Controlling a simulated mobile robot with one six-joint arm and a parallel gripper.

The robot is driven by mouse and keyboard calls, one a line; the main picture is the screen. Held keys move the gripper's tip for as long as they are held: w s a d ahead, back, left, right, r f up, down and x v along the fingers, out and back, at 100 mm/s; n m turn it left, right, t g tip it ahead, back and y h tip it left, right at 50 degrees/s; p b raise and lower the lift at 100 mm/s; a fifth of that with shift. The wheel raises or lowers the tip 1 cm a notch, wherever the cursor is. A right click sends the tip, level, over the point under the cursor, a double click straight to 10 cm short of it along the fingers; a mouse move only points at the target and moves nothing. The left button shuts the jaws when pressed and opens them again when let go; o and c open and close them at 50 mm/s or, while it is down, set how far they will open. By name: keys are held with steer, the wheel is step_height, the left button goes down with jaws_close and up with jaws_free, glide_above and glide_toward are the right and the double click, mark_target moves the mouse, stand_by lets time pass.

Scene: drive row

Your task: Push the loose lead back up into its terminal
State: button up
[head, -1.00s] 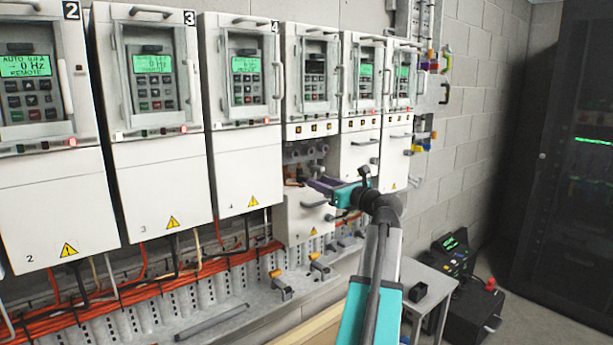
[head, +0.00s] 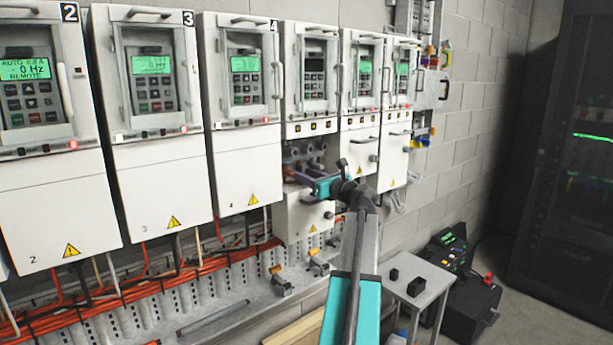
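The drive with a dark screen (head: 314,88) has its lower part open, and a row of grey terminals (head: 308,150) shows in the recess. My gripper (head: 292,174) reaches in from the right, its purple fingers at the lower left of this opening, below the terminals. The fingers are small and partly merge with the recess, so their gap does not show. A small orange-brown patch by the fingertips may be the loose lead, but I cannot make out its end or whether the fingers touch it.
White drives with lit green screens (head: 152,64) stand on both sides. The white lower cover (head: 300,215) sits just below the opening. Orange cables (head: 160,285) run along a slotted trunking ledge beneath. A small grey table (head: 425,275) with black blocks and a black case (head: 475,305) stand at right.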

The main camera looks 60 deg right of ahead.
jaws_close()
steer(key=shift+r, duration=0.1)
steer(key=shift+r+p, duration=0.95)
steer(key=shift+r, duration=0.3)
steer(key=shift+o, duration=0.9)
jaws_free()
steer(key=shift+f, duration=0.1)
steer(key=shift+s, duration=0.15)
